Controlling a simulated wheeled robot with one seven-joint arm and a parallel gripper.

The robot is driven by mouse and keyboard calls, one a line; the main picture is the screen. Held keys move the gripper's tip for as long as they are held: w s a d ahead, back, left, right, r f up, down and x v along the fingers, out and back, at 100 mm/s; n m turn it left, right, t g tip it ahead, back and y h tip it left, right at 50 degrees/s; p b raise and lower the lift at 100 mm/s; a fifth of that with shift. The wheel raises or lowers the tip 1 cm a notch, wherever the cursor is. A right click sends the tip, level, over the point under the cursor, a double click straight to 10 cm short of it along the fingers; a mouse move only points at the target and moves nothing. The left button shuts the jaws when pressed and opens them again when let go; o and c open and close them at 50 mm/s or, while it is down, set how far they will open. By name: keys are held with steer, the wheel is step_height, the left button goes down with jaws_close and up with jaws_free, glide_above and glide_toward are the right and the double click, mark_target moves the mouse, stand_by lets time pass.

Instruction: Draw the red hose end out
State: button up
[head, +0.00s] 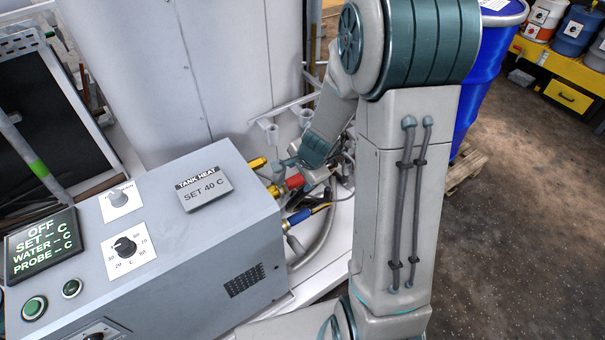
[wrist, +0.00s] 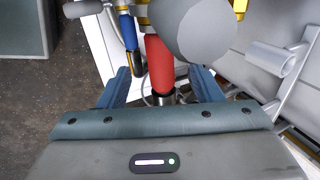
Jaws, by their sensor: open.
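The red hose end (head: 295,181) sticks out at the right end of the grey tank heat box (head: 215,265). In the wrist view the red hose end (wrist: 159,64) lies between the two blue-grey fingers of my gripper (wrist: 163,80). A gap shows on both sides of it, and its dark metal lower end is partly hidden behind the gripper body. In the head view my gripper (head: 308,176) is right at the red hose end, partly hidden by my wrist. My gripper is open and holds nothing.
A blue hose end (head: 297,218) sits just below the red one, and a yellow fitting (head: 258,163) just above. In the wrist view a large grey round part (wrist: 192,30) overhangs the red hose end. White cups (head: 271,133) stand on a rail behind.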

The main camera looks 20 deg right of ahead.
mark_target(299, 178)
steer(key=shift+b+x, duration=1.6)
steer(key=shift+x, duration=1.05)
jaws_close()
steer(key=shift+w+d, duration=0.1)
steer(key=shift+d, duration=0.05)
